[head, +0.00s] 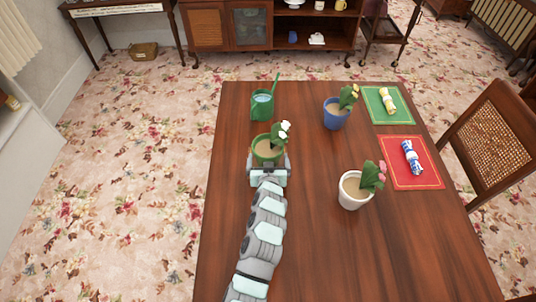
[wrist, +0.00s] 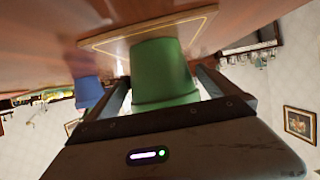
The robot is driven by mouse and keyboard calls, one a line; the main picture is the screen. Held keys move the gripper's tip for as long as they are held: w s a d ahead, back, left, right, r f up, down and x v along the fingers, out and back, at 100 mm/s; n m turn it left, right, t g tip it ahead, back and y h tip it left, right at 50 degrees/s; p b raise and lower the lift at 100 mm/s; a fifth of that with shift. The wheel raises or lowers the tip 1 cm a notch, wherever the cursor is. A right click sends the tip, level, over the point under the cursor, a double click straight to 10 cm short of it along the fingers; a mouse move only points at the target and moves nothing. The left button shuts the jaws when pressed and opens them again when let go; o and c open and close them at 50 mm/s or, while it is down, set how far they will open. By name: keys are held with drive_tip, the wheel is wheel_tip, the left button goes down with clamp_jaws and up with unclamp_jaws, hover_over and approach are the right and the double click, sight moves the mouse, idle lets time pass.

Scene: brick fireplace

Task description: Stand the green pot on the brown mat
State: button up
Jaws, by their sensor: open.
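The green pot (head: 264,151), with white flowers and soil, stands upright toward the left side of the table. My gripper (head: 268,163) is at its near side. In the wrist view, which is upside down, the green pot (wrist: 165,72) sits between the open fingers of my gripper (wrist: 165,90). The brown mat (wrist: 118,39), with a thin gold border, shows at the pot's base. The base appears to rest on it, though the exact contact is hard to tell. In the head view I cannot make out the mat against the brown table.
On the table (head: 320,255) are a green watering can (head: 262,105), a blue pot (head: 335,117) and a white pot (head: 352,190). A green mat (head: 375,97) and a red mat (head: 428,172) hold rolled napkins. A chair (head: 500,135) stands right. The table's near right is clear.

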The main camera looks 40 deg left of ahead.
drive_tip(key=v, duration=0.8)
drive_tip(key=shift+s+d+p, duration=0.1)
drive_tip(key=shift+d+p, duration=0.05)
drive_tip(key=shift+p, duration=0.2)
drive_tip(key=shift+r, duration=0.1)
